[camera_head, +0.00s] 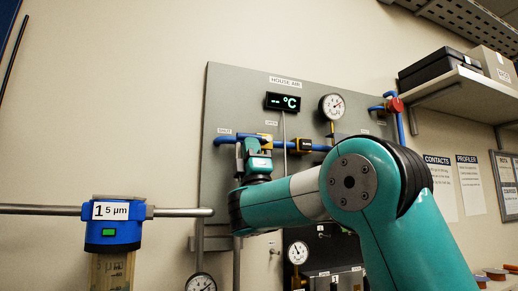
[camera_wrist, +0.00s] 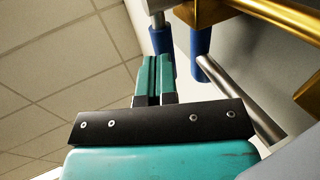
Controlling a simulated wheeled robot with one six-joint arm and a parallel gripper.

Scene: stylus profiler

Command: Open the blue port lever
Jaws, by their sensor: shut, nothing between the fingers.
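My gripper (camera_head: 252,146) is raised in front of the grey panel, at the left end of the blue pipe (camera_head: 322,148). In the wrist view my gripper (camera_wrist: 156,68) has its two teal fingers together with nothing between them. A blue sleeve on a metal rod (camera_wrist: 162,38) is just beyond the fingertips; I cannot tell whether they touch. A second blue sleeve (camera_wrist: 200,42) is to its right, apart from the fingers. I cannot tell for sure which sleeve is the blue port lever. My gripper and wrist hide part of the fittings in the head view.
The panel (camera_head: 232,88) carries a display (camera_head: 283,102), a gauge (camera_head: 332,106) and a black-and-yellow valve (camera_head: 304,146). A red-handled valve (camera_head: 395,105) is at the right. Brass-coloured parts (camera_wrist: 235,12) and a metal rod (camera_wrist: 240,95) lie close on the right in the wrist view. A blue-capped filter (camera_head: 112,232) is at left.

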